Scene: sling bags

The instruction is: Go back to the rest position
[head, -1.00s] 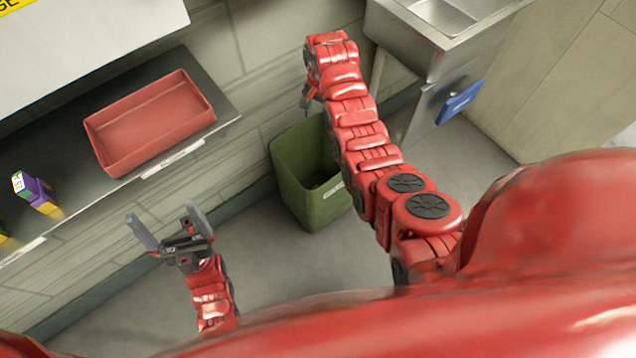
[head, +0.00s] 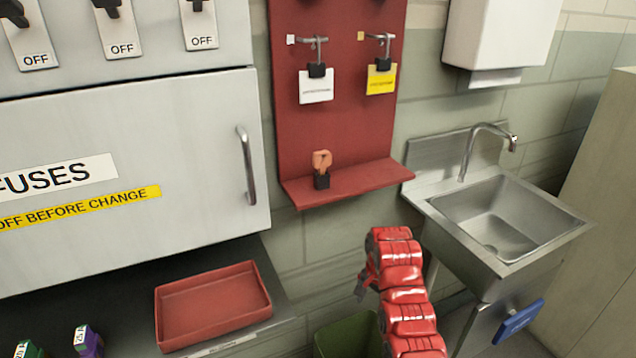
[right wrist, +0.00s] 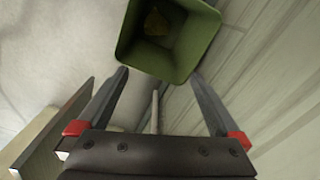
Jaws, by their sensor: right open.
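My right arm comes up from the lower edge of the head view, with its red links above the green bin. Only a dark part of my right gripper (head: 362,287) shows there, at the left of the arm's top link. In the right wrist view my right gripper (right wrist: 159,73) is open, its two fingers wide apart with nothing between them. The green bin (right wrist: 178,72) lies beyond the fingertips, with a dim yellowish thing (right wrist: 157,22) at its bottom. My left gripper is outside both views.
A dark counter with a red tray (head: 212,305) stands at the lower left. The fuse cabinet (head: 130,200) hangs above it. A red key board (head: 340,110) with a shelf is on the wall.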

